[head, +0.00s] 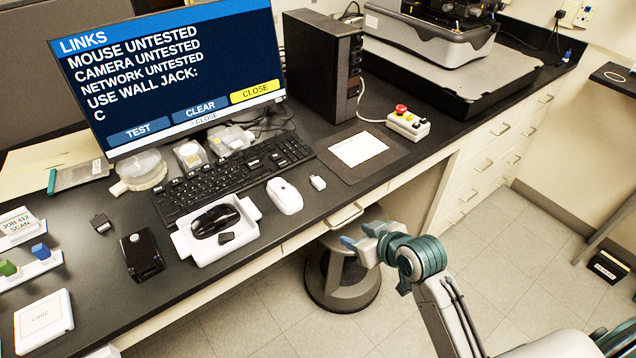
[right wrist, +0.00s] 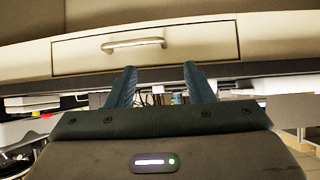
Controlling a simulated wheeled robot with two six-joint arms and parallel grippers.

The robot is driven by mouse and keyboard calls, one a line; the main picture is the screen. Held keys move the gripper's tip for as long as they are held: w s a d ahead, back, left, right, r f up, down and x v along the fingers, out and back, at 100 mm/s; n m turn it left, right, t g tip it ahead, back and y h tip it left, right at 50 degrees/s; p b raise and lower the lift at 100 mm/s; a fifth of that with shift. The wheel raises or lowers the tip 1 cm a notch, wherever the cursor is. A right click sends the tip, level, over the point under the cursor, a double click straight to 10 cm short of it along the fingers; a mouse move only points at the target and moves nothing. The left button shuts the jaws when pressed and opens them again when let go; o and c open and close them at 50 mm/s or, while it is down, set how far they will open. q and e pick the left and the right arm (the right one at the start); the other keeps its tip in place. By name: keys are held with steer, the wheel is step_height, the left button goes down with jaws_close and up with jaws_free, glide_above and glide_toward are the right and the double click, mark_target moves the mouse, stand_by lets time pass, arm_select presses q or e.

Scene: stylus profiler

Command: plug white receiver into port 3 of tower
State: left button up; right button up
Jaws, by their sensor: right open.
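The small white receiver (head: 317,182) lies on the dark bench top, right of the white mouse (head: 285,196) and near the front edge. The black tower (head: 322,75) stands upright at the back of the bench, right of the monitor. Its narrow face turns to the right; port numbers are too small to read. My right gripper (head: 360,236) is open and empty, out in front of the bench and apart from the receiver. In the right wrist view its two blue fingers (right wrist: 162,82) point at the bench front. My left gripper is not in view.
The keyboard (head: 235,177) and a white tray (head: 188,238) holding a black mouse and a small dark piece lie to the left. A dark pad with a white card (head: 358,149) and a button box (head: 408,124) lie right of the receiver. A stool (head: 342,270) stands below.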

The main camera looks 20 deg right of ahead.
steer(key=t+y, duration=0.1)
steer(key=t, duration=0.1)
glide_toward(318, 180)
steer(key=shift+w+a+f+n+p, duration=0.3)
steer(key=shift+w+f+p, duration=0.3)
steer(key=shift+w+f, duration=0.15)
steer(key=shift+w+a+f, duration=0.2)
steer(key=shift+w+f, duration=0.1)
steer(key=shift+w, duration=0.25)
steer(key=shift+w+p, duration=0.3)
steer(key=shift+p, duration=0.1)
steer(key=p+x, duration=0.1)
steer(key=x, duration=0.2)
steer(key=shift+w+a+r, duration=0.1)
steer(key=shift+w+r, duration=0.05)
steer(key=shift+w+a+f+p, duration=0.15)
steer(key=shift+w+f+p, duration=0.2)
steer(key=shift+w, duration=0.15)
steer(key=shift+s, duration=0.1)
jaws_close()
steer(key=shift+r, duration=0.15)
